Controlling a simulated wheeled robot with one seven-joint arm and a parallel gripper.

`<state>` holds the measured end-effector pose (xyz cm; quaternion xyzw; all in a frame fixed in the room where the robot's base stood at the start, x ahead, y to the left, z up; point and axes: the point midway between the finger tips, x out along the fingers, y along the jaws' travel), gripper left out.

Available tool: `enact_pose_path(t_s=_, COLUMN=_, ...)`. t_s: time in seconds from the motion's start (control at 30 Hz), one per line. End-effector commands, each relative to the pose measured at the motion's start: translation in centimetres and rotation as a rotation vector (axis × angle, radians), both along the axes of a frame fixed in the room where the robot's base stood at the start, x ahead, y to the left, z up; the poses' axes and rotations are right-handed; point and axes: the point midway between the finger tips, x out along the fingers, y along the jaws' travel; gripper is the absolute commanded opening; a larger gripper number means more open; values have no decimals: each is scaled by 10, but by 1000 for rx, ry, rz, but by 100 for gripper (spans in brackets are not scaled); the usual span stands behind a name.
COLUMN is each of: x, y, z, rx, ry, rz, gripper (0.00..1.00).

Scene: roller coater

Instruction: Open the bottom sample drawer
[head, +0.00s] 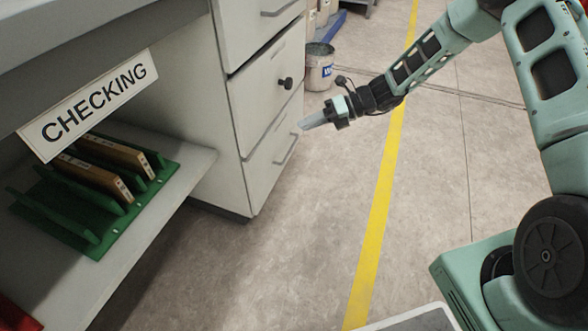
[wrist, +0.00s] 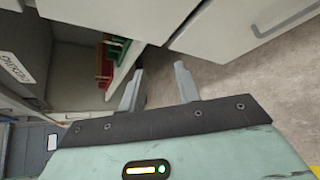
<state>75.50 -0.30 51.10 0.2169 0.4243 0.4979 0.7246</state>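The bottom sample drawer (head: 270,155) is the lowest light grey front in the drawer unit, with a grey bar handle (head: 286,149). It looks shut. My gripper (head: 306,124) is in front of the drawer unit, to the right of the bottom drawer in the head view, and appears apart from it. In the wrist view my gripper (wrist: 160,76) has its two fingers apart with nothing between them. A light drawer front (wrist: 240,32) with a bar handle (wrist: 285,18) fills the upper right there, probably the bottom drawer, beyond the fingers' right side.
A shelf holds a green rack (head: 125,215) under a CHECKING sign (head: 90,105). A bucket (head: 319,68) stands behind. The floor (head: 300,235) in front is clear.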

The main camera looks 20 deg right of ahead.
Motion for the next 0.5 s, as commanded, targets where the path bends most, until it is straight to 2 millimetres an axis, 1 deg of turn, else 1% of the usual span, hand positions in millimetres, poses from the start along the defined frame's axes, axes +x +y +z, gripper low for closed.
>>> enact_pose_path(t_s=0.03, x=12, y=-18, z=-51, rx=49, ry=70, rz=-94, gripper=32)
enact_pose_path(t_s=0.07, x=18, y=-28, z=-67, rx=78, ry=111, rz=-148, gripper=32)
enact_pose_path(t_s=0.1, x=26, y=-41, z=-89, rx=117, ry=163, rz=-216, gripper=32)
enact_pose_path(t_s=0.17, x=37, y=-61, z=-120, rx=175, ry=237, rz=-312, gripper=32)
enact_pose_path(t_s=0.2, x=43, y=-73, z=-138, rx=213, ry=281, rz=-371, gripper=32)
enact_pose_path(t_s=0.3, x=53, y=-101, z=-177, rx=301, ry=376, rz=-493, gripper=32)
enact_pose_path(t_s=0.33, x=55, y=-108, z=-187, rx=323, ry=398, rz=-523, gripper=32)
enact_pose_path(t_s=0.4, x=59, y=-121, z=-204, rx=367, ry=442, rz=-579, gripper=32)
enact_pose_path(t_s=0.5, x=62, y=-133, z=-218, rx=408, ry=480, rz=-628, gripper=32)
